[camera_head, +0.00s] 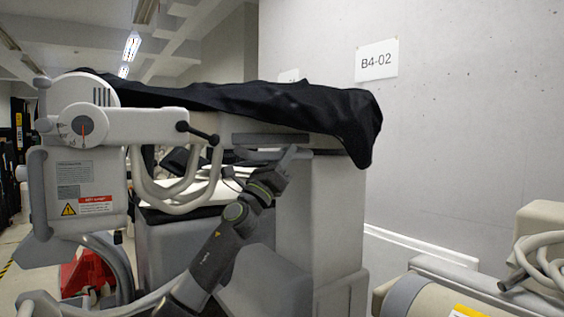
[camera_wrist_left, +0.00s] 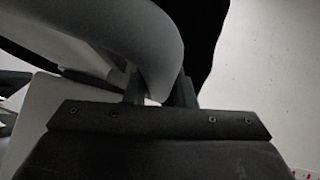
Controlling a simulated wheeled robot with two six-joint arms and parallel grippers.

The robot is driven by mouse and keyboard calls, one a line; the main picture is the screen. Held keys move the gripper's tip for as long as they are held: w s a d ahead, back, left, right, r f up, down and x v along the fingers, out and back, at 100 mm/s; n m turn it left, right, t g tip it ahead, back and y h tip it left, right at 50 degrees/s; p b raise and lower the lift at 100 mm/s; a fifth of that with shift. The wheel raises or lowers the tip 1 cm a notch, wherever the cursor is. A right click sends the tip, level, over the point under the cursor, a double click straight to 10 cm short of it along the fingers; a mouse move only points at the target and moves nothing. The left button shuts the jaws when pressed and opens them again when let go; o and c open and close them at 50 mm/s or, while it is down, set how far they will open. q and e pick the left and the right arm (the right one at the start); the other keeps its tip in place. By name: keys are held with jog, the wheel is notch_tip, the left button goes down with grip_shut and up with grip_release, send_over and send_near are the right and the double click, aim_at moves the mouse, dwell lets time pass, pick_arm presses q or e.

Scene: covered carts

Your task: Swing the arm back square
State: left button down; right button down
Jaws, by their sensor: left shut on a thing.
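A pale grey machine arm (camera_head: 150,125) runs from a round-jointed head at the left in the head view. A black cloth cover (camera_head: 270,105) drapes along it and hangs over its right end, hiding much of it. My left gripper (camera_head: 289,158) reaches up under the cover, in front of the pale column. In the left wrist view, the fingers of my left gripper (camera_wrist_left: 160,92) close around the lower end of a pale curved handle (camera_wrist_left: 145,40). The handle's far end runs out of the picture. My right gripper is not in view.
The pale column (camera_head: 335,220) stands behind my gripper, close to a concrete wall (camera_head: 450,130) with a B4-02 sign (camera_head: 377,61). Another machine with a coiled cable (camera_head: 540,255) fills the lower right.

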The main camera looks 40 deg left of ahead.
pick_arm(q)
jog(key=shift+w+d+m+h, duration=0.1)
jog(key=shift+d+m+h, duration=0.2)
jog(key=shift+d+h, duration=0.25)
jog(key=c, duration=1.6)
grip_release()
jog(key=shift+d, duration=0.15)
jog(key=o, duration=0.3)
jog(key=shift+w+d, duration=0.5)
jog(key=shift+d, duration=0.25)
jog(key=shift+o, duration=0.2)
jog(key=b, duration=0.9)
send_near(297, 156)
jog(key=s+f, duration=0.1)
jog(key=s, duration=0.2)
jog(key=shift+f, duration=0.1)
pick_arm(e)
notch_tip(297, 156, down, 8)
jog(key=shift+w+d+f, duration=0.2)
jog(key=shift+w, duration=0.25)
pick_arm(q)
jog(key=shift+w, duration=0.1)
